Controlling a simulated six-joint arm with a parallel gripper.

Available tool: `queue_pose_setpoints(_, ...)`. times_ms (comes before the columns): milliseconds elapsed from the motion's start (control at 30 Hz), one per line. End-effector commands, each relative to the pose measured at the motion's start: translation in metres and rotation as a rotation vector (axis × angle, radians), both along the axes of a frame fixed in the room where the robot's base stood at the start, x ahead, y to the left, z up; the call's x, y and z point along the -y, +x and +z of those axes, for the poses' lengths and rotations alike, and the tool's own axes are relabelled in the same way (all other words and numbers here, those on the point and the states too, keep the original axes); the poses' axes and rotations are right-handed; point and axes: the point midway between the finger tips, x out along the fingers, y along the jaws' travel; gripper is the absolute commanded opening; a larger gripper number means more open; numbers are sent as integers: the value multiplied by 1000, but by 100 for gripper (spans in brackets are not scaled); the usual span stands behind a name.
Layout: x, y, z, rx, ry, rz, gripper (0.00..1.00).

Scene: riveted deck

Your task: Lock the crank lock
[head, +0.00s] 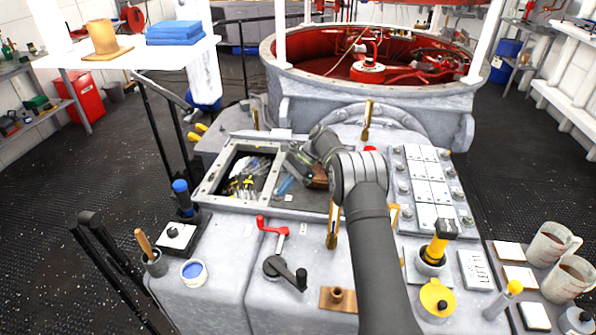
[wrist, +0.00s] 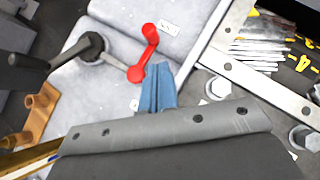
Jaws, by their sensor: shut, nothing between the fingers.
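A red crank handle (head: 272,226) stands on the grey console's front deck, with a small white label beside it. It also shows in the wrist view (wrist: 146,52), just beyond my fingertips. A black crank (head: 284,272) with an upright grip sits in front of it; it also shows in the wrist view (wrist: 88,46). I cannot tell which of the two is the crank lock. My gripper (head: 284,186) has blue fingers, shut and empty, above the console behind the red handle. In the wrist view the fingers (wrist: 158,84) appear close to the red handle's lower end; contact cannot be told.
An open framed bin (head: 204,190) with loose items lies left of my gripper. A brass lever (head: 332,224) stands right of the red handle. A wooden bracket with a peg (head: 338,298) is at the front. Yellow-and-black controls (head: 436,250) and mugs (head: 550,245) are at right.

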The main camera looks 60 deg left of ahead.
Motion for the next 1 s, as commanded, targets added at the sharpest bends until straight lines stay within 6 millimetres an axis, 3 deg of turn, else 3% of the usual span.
queue_pose_setpoints(200, 2, 38, 35, 2, 1, -3, 0)
queue_pose_setpoints(400, 3, 53, 50, 1, 0, -1, 0)
queue_pose_setpoints(1000, 4, 58, 56, 2, -2, -3, 0)
